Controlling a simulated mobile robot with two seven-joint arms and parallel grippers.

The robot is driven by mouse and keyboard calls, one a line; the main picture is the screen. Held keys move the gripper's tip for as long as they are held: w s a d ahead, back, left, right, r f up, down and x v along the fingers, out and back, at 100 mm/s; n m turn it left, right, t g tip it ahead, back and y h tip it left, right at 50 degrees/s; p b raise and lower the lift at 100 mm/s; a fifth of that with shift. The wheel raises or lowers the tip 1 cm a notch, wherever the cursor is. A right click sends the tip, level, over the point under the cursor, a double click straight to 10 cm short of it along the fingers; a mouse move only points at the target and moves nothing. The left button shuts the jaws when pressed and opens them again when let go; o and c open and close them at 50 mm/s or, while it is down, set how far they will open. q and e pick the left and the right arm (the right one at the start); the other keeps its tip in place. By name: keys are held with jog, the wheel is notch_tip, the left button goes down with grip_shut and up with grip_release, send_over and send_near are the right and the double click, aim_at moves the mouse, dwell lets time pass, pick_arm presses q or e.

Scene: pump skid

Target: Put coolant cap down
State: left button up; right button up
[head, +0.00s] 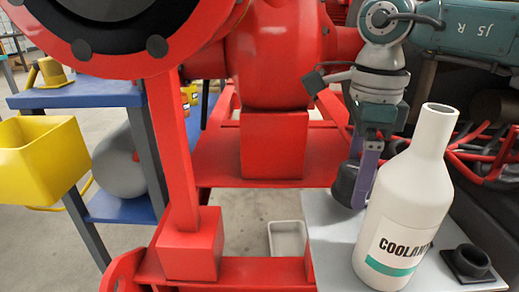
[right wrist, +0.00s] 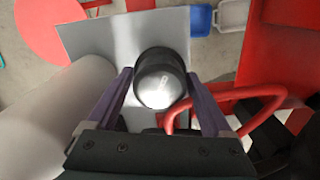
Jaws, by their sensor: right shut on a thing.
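The coolant cap (head: 346,184) is a dark round piece, held between the purple fingers of my right gripper (head: 364,180). In the right wrist view the cap (right wrist: 160,80) sits between the two fingertips, with a shiny rounded top. It is low over the grey tabletop (head: 328,238); I cannot tell whether it touches. The white coolant bottle (head: 408,205) stands upright and open-necked on that top, in front and to the right of the gripper. In the right wrist view the bottle (right wrist: 55,105) is close on the left. My left gripper is not in view.
A small black square piece with a round collar (head: 470,262) lies right of the bottle. Red pump framework (head: 250,160) stands to the left, and red hoses (head: 487,145) run behind the bottle. A pale tray (head: 288,239) is on the floor. A yellow bin (head: 42,160) is far left.

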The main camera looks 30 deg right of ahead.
jog(key=shift+f, duration=0.55)
jog(key=shift+f, duration=0.15)
jog(key=o, duration=1.3)
